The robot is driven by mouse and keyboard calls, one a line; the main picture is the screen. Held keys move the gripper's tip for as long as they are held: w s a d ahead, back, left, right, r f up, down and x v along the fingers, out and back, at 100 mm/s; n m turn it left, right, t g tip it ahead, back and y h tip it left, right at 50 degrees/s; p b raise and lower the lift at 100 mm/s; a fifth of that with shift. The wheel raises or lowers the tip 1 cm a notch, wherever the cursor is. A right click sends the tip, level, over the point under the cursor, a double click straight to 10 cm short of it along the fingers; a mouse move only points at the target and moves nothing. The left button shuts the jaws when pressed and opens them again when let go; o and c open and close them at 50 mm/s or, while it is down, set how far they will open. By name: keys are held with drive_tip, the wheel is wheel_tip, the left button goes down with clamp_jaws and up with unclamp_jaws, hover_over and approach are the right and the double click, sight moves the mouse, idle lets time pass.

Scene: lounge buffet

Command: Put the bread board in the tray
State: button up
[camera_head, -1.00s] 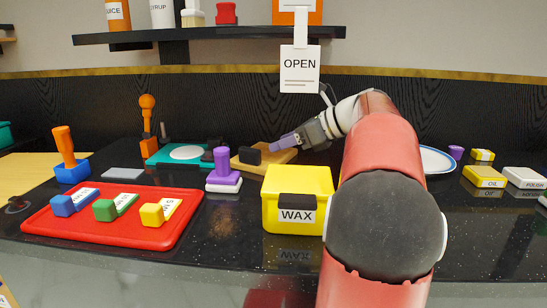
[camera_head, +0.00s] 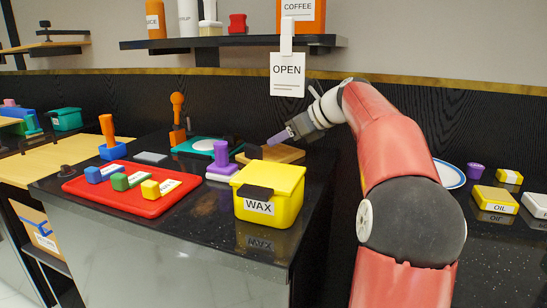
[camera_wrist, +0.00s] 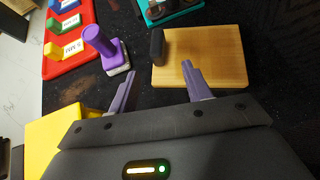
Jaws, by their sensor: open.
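The bread board (camera_head: 287,154) is a flat wooden board with a black handle block (camera_head: 254,152) at its left end. It lies on the black counter, and the wrist view shows the board (camera_wrist: 208,62) and its handle (camera_wrist: 157,46) from above. My gripper (camera_head: 277,139) is open and empty over the counter near the board. In the wrist view its purple fingers (camera_wrist: 157,67) point towards the board, with the handle ahead of the gap between them. The red tray (camera_head: 104,197) sits at the counter's front left and holds blue, green and yellow labelled blocks.
A yellow WAX box (camera_head: 272,188) and a purple-handled stamp (camera_head: 221,160) stand between board and tray. A teal board (camera_head: 190,147) lies behind the stamp. A shelf (camera_head: 235,42) with an OPEN sign (camera_head: 287,75) hangs above. A plate (camera_head: 453,174) is at right.

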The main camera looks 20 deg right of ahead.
sight(260, 147)
drive_tip(key=x, duration=0.7)
drive_tip(key=shift+a+r, duration=0.15)
drive_tip(key=shift+a, duration=0.2)
clamp_jaws()
